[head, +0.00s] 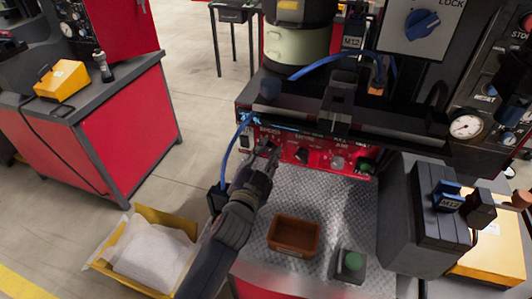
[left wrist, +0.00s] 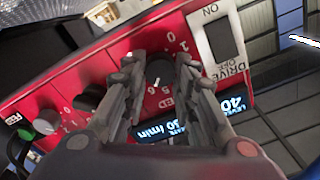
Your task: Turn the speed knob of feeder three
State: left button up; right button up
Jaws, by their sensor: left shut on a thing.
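The feeder's red control panel (head: 318,158) runs along the front of the machine. My left gripper (head: 266,150) is at its left end, with its fingers pointing at the panel. In the left wrist view the speed knob (left wrist: 158,74) is dark with a white mark, ringed by printed numbers. The two fingers of the left gripper (left wrist: 160,78) stand on either side of the knob and are shut on it. In the head view the gripper hides the knob. A lit blue display (left wrist: 195,125) is next to it. My right gripper is not in view.
A second black knob (head: 302,155) and a green button (head: 366,166) are further right on the panel. A drive switch (left wrist: 221,36) is close to the fingers. Below, a brown tray (head: 295,250) stands on the metal plate. A blue cable (head: 229,150) hangs near my arm.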

pick_arm(q)
jog(key=o, duration=1)
jog(key=shift+o, duration=0.2)
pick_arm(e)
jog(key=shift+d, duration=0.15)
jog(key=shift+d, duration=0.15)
pick_arm(q)
jog(key=v, duration=1.2)
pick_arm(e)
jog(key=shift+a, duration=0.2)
